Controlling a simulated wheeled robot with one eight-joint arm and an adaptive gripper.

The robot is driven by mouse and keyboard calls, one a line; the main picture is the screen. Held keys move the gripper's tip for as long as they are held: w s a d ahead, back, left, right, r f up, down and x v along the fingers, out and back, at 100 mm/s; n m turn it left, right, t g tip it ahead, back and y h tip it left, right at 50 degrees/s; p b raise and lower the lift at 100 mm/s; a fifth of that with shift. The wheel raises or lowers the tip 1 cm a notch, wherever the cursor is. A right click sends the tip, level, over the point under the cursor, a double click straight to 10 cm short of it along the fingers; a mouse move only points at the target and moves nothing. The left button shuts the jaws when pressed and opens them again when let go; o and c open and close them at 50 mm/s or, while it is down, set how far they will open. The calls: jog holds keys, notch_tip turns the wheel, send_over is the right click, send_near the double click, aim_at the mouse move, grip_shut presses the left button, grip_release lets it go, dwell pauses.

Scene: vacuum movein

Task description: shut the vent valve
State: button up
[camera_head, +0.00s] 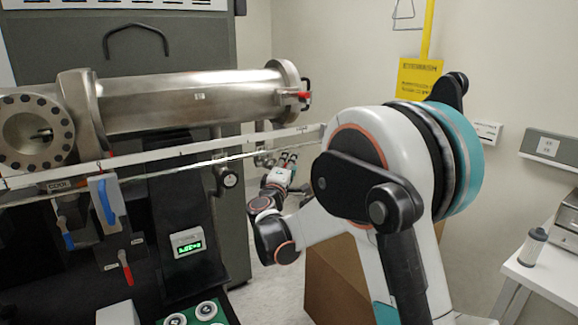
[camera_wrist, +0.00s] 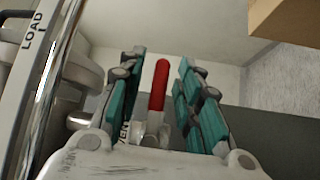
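The vent valve shows in the wrist view as a red lever (camera_wrist: 158,85) on a metal body, beside a partly hidden label that reads as VENT. The lever points away from the gripper's palm, between the two fingers. My gripper (camera_wrist: 161,95) is open, one teal-padded finger on each side of the lever, with a gap on both sides. In the head view my gripper (camera_head: 287,163) is beyond the long metal rail, right of the dark cabinet. I cannot make out the vent valve's lever there.
A steel chamber (camera_head: 190,97) lies above the rail (camera_head: 160,155), with a red handle (camera_head: 302,96) at its right end. Blue (camera_head: 105,202) and red (camera_head: 125,265) levers hang at the left. A cardboard box (camera_head: 345,275) stands behind my arm. A white table (camera_head: 545,275) is at right.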

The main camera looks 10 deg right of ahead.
jog(key=shift+c, duration=0.2)
grip_shut()
jog(key=shift+f, duration=0.1)
jog(key=shift+a+f+m+g+y+p, duration=0.1)
jog(key=shift+f+m+g+y+p, duration=0.4)
jog(key=shift+m+g+p, duration=0.55)
jog(key=s+a+f+m+g+y+p, duration=0.1)
jog(key=a+f+m+g+y+p, duration=0.3)
jog(key=m+g+y+p, duration=0.1)
jog(key=shift+s+f+m+g+y, duration=0.15)
jog(key=shift+s+m+g+y, duration=0.15)
jog(key=shift+m+y, duration=0.8)
jog(key=shift+a+n, duration=0.1)
jog(key=shift+n, duration=0.15)
